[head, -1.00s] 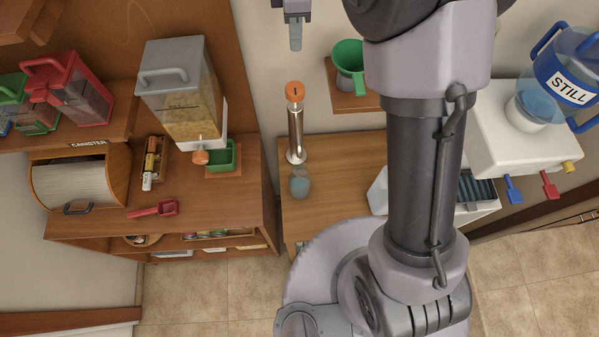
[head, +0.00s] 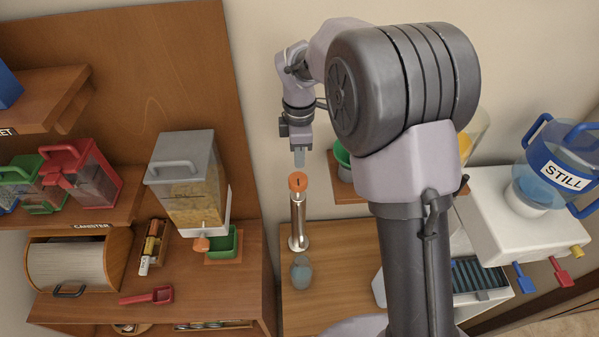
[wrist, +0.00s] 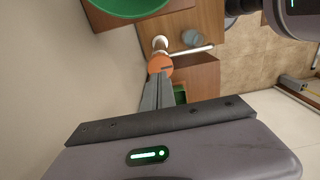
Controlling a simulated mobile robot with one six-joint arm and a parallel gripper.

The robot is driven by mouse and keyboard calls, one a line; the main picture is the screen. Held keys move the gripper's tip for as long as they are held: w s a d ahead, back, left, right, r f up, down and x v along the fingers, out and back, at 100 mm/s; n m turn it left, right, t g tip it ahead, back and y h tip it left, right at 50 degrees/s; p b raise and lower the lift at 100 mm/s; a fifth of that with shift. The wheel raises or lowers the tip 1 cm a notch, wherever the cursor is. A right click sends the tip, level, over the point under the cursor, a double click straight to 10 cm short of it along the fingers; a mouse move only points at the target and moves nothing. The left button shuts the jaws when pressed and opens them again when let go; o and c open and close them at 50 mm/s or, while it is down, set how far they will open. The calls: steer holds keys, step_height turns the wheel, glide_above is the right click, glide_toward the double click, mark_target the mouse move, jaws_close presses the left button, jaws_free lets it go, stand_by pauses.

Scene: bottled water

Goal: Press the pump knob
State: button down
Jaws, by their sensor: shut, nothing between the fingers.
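The pump is a slim silver column (head: 298,225) with an orange knob (head: 298,181) on top, standing upright on the wooden counter. The knob also shows in the wrist view (wrist: 160,64), just beyond my fingertips. My gripper (head: 299,160) is shut and empty, pointing down right above the knob. In the head view a small gap seems to show between fingertips and knob; I cannot tell exactly how far apart they are. A clear bluish glass (head: 301,272) stands on the counter in front of the pump.
A green container (head: 342,155) sits on a small wall shelf right of the pump, partly behind my arm. A white dispenser with a STILL bottle (head: 553,170) stands farther right. A grain dispenser (head: 188,185) and red scoop (head: 147,296) are on the left.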

mark_target(300, 179)
step_height(300, 179, down, 5)
steer(key=shift+f, duration=0.15)
stand_by(0.3)
step_height(300, 179, down, 5)
steer(key=b, duration=0.3)
steer(key=shift+s+r, duration=0.2)
step_height(300, 179, up, 18)
steer(key=p, duration=0.2)
steer(key=shift+w+f+p, duration=0.15)
steer(key=shift+p, duration=0.15)
